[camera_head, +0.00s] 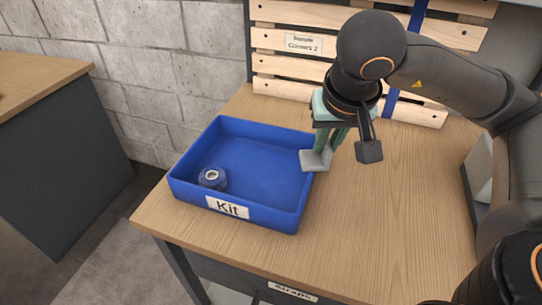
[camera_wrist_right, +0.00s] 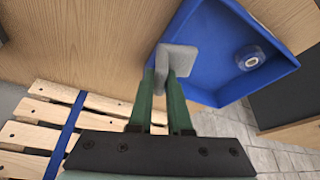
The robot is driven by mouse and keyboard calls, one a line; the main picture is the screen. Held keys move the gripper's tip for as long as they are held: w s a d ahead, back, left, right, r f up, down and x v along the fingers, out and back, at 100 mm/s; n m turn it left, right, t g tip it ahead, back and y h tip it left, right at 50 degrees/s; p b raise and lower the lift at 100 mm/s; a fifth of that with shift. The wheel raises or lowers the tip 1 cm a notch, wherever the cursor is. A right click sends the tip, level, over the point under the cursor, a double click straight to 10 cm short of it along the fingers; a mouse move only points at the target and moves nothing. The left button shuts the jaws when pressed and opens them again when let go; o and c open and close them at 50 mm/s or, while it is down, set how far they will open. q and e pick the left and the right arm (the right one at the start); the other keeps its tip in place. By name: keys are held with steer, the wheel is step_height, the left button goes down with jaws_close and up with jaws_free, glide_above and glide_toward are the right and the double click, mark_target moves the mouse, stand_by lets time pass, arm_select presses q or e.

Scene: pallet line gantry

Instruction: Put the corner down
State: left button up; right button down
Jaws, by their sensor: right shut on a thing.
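My right gripper (camera_head: 327,143) points down at the right edge of the blue Kit tray (camera_head: 242,213). Its green fingers are shut on a light grey corner (camera_head: 314,161), which also shows between the fingertips in the right wrist view (camera_wrist_right: 179,58). In the head view the corner overlaps the tray's right wall; in the wrist view it reaches over the tray's rim. I cannot tell whether it touches the tray or the table. My left gripper is in neither view.
A roll (camera_head: 212,178) lies inside the tray at the front left. A wooden slatted pallet (camera_head: 290,65) with blue straps stands at the back of the table (camera_head: 385,225). The table right of the tray is clear. Another bench (camera_head: 40,75) is at the left.

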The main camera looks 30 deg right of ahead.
steer(key=w+f, duration=0.2)
steer(key=w, duration=0.1)
steer(key=w+d+f, duration=0.1)
steer(key=w+f, duration=0.2)
steer(key=w+d+f+b, duration=0.1)
steer(key=w+f, duration=0.1)
steer(key=w, duration=0.2)
steer(key=shift+f, duration=0.15)
steer(key=shift+w+f, duration=0.35)
steer(key=shift+f, duration=0.05)
steer(key=shift+w+f, duration=0.2)
steer(key=shift+f, duration=0.05)
steer(key=shift+w+d+f+b, duration=0.15)
steer(key=shift+f+b, duration=0.15)
steer(key=shift+f, duration=1.4)
steer(key=shift+f, duration=0.15)
steer(key=c, duration=0.9)
jaws_free()
steer(key=shift+o, duration=0.2)
